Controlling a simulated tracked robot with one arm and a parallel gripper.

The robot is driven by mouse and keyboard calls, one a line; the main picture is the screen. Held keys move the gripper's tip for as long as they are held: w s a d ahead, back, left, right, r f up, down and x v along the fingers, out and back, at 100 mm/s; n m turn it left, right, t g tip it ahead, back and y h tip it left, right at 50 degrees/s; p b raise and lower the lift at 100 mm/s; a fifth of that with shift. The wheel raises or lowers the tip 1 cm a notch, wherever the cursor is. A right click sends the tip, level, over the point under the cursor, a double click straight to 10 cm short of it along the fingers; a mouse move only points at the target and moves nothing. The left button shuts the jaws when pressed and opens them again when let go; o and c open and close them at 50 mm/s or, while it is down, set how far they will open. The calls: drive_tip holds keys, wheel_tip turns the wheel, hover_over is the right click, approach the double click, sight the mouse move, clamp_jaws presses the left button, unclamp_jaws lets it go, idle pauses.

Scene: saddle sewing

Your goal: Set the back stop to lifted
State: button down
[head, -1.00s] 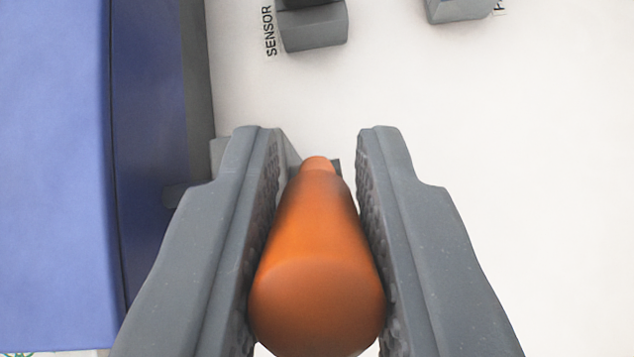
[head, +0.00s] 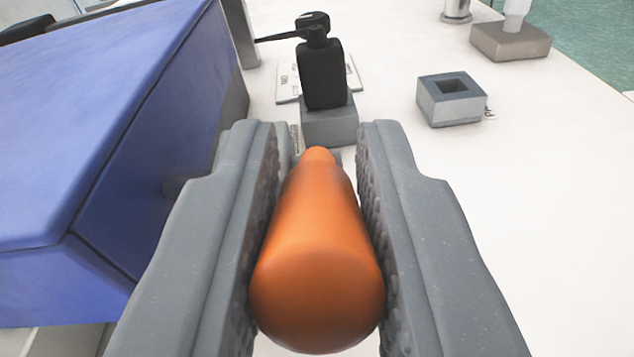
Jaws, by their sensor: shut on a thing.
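An orange tapered handle (head: 318,255) sits between the two grey fingers of my gripper (head: 318,210) in the head view. The fingers are shut on it, one on each side. Its wide rounded end faces the camera and its narrow tip points away. What the handle joins to, beyond the tip, is mostly hidden by the handle and the fingers. I cannot tell from the view which part is the back stop.
A blue box-like body (head: 110,130) stands close on the left. Ahead, a black device (head: 322,75) stands in a grey block. A grey square socket (head: 452,108) lies right of it, with a brown-grey block (head: 510,42) farther back. The white table (head: 560,200) is clear on the right.

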drive_tip(key=shift+f, duration=0.1)
idle(0.4)
drive_tip(key=c, duration=1.3)
unclamp_jaws()
